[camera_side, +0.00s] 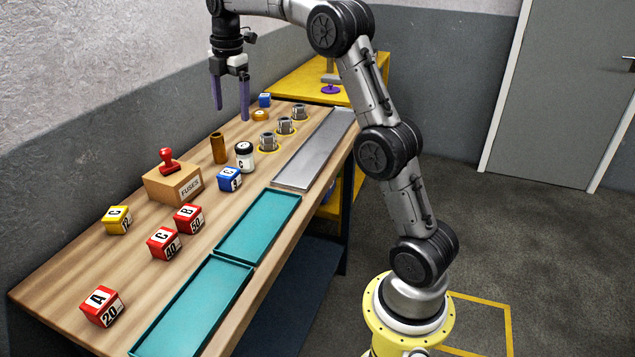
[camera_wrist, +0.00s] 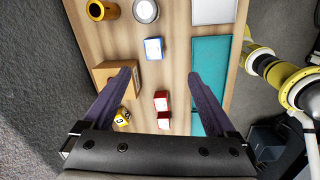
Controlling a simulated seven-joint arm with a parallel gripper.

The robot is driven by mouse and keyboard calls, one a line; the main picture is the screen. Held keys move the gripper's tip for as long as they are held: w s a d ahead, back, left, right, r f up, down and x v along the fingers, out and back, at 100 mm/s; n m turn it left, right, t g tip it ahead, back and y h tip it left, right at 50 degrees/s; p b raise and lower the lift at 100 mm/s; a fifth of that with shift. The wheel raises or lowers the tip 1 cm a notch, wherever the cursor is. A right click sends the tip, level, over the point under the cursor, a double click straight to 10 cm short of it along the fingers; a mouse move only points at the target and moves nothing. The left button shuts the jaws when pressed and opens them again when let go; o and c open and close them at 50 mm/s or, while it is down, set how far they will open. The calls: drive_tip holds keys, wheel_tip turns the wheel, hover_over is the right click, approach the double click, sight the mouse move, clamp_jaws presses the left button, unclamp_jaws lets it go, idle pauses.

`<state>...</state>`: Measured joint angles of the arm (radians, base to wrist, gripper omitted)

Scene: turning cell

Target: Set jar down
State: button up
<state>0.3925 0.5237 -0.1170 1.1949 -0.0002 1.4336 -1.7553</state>
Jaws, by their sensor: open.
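The jar (camera_side: 245,157), white with a dark lid and a label, stands upright on the wooden bench between a brown cylinder and a blue block. In the wrist view a round silvery-grey top (camera_wrist: 146,11), seen from above at the upper edge, appears to be the jar. My gripper (camera_side: 232,113) hangs above the bench, its two purple fingers pointing down, apart and empty. In the side view the fingertips are above the jar in the picture and clear of it. In the wrist view the open fingers (camera_wrist: 161,75) have nothing between them that they touch.
The brown cylinder (camera_side: 218,148), blue block (camera_side: 229,179) and fuses box with a red stamp (camera_side: 174,184) stand near the jar. Metal fittings (camera_side: 268,141) line up behind it. Red blocks (camera_side: 164,243), a yellow block (camera_side: 117,220) and teal trays (camera_side: 258,227) occupy the nearer bench.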

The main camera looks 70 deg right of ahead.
drive_tip(key=s+a+r+m+t, duration=0.1)
drive_tip(key=s+a+r+m, duration=0.3)
drive_tip(key=s+a, duration=0.45)
drive_tip(key=s+a+f+m+t, duration=0.1)
drive_tip(key=s+a+f+m, duration=0.2)
drive_tip(key=s, duration=0.4)
drive_tip(key=s+a+f+m+t, duration=0.1)
drive_tip(key=s+a+f+m, duration=0.1)
drive_tip(key=s+a+m, duration=0.2)
drive_tip(key=s+a+f+m+t, duration=0.1)
drive_tip(key=s+a+f+m, duration=0.2)
drive_tip(key=s, duration=0.8)
drive_tip(key=shift+a+f+m, duration=0.35)
drive_tip(key=shift+a+m, duration=0.1)
drive_tip(key=shift+m, duration=0.35)
